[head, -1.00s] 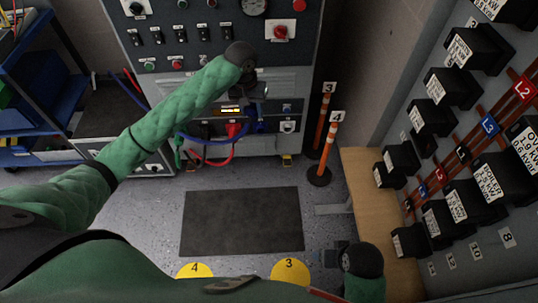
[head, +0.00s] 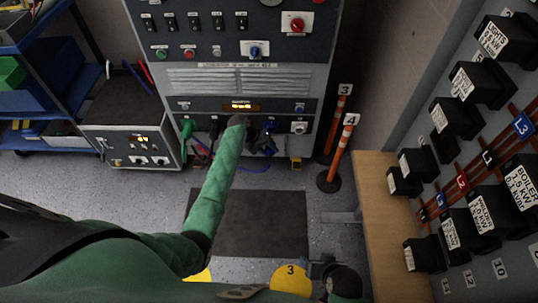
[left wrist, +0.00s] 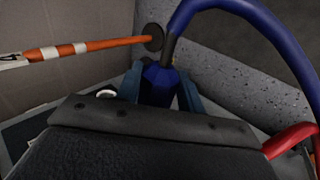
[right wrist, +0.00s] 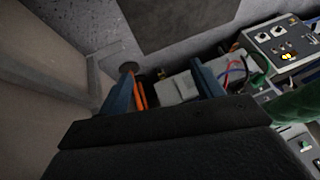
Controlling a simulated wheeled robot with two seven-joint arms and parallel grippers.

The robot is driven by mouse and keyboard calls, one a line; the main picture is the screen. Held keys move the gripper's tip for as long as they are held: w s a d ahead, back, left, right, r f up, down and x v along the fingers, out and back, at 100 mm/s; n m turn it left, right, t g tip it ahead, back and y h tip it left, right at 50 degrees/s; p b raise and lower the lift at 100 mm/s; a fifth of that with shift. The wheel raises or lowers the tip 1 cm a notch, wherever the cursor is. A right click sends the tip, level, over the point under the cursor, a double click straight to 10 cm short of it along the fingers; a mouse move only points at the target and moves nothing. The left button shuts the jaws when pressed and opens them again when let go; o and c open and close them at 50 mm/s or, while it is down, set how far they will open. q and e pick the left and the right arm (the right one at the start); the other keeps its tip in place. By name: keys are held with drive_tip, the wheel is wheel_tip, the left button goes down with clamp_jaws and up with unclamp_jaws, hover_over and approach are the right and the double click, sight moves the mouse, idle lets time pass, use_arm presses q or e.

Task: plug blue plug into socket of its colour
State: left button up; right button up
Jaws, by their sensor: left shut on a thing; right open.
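The blue plug (left wrist: 158,85) is held between the two fingers of my left gripper (left wrist: 160,76) in the left wrist view. Its thick blue cable (left wrist: 245,12) arches up and to the right. In the head view my left arm reaches the lower front of the cabinet, and its wrist hides the gripper and the plug's front. A blue fitting (head: 268,127) shows on the cabinet's lower strip, just right of my wrist; I cannot tell whether the plug touches a socket. My right gripper (right wrist: 163,88) is open and empty; it is low at the right in the head view (head: 322,270).
A green connector (head: 187,128) sits left on the lower strip. A red cable (left wrist: 290,140) runs close by my left gripper. Orange-striped posts (head: 340,148) stand right of the cabinet. A wooden bench (head: 378,215) lies right. The dark floor mat (head: 265,225) is clear.

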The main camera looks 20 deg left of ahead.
use_arm(q)
drive_tip(key=shift+s+d+f, duration=0.1)
drive_tip(key=shift+s+f, duration=0.15)
drive_tip(key=shift+f, duration=0.45)
